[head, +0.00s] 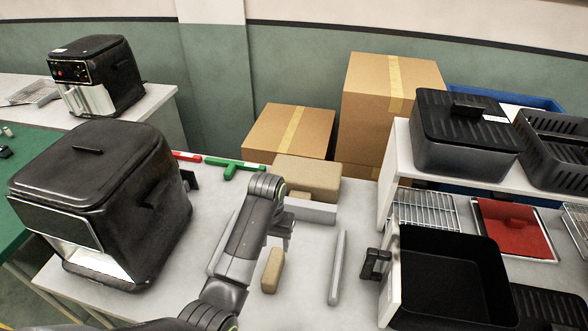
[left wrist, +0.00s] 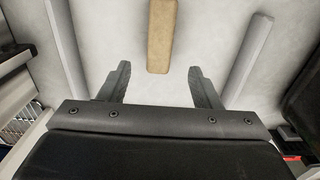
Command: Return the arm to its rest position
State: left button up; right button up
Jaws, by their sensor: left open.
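My left arm reaches in from the bottom of the head view and bends down over the grey-white table. Its left gripper (head: 284,232) is partly hidden by the wrist there. In the left wrist view the gripper (left wrist: 160,82) is open, with its two fingers wide apart and nothing held. A tan block (head: 271,272) lies on the table close to the gripper. In the left wrist view this tan block (left wrist: 162,36) shows between and beyond the fingertips, apart from both. My right gripper is not in view.
Grey rails (head: 338,268) flank the tan block. A black fryer (head: 105,195) stands left, a larger tan block (head: 308,178) behind. An open black drawer (head: 452,275) is at right, below a shelf with a black basket (head: 465,140). Cardboard boxes (head: 290,133) stand at the back.

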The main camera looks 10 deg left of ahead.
pick_arm(q)
jog(key=s+a+f+n+t, duration=0.1)
jog(key=s+a+f, duration=0.1)
jog(key=s+a, duration=0.45)
jog(key=s+a+f+t, duration=0.1)
jog(key=s+a+f, duration=0.25)
jog(key=s, duration=0.55)
jog(key=s+a+r+t+y, duration=0.1)
jog(key=s+a+r, duration=0.15)
jog(key=s, duration=0.45)
jog(key=s+a+r+t+y, duration=0.15)
jog(key=s+r, duration=0.25)
jog(key=s, duration=0.4)
notch_tip(320, 180, down, 30)
jog(key=a+g+h+b, duration=0.1)
jog(key=a+g+b, duration=0.1)
jog(key=a+b, duration=0.15)
jog(key=s+d+f+g+b, duration=0.1)
jog(key=s+f+b, duration=0.3)
jog(key=s+f, duration=1.1)
notch_tip(320, 180, down, 3)
jog(key=shift+d+f, duration=0.2)
jog(key=shift+d, duration=0.5)
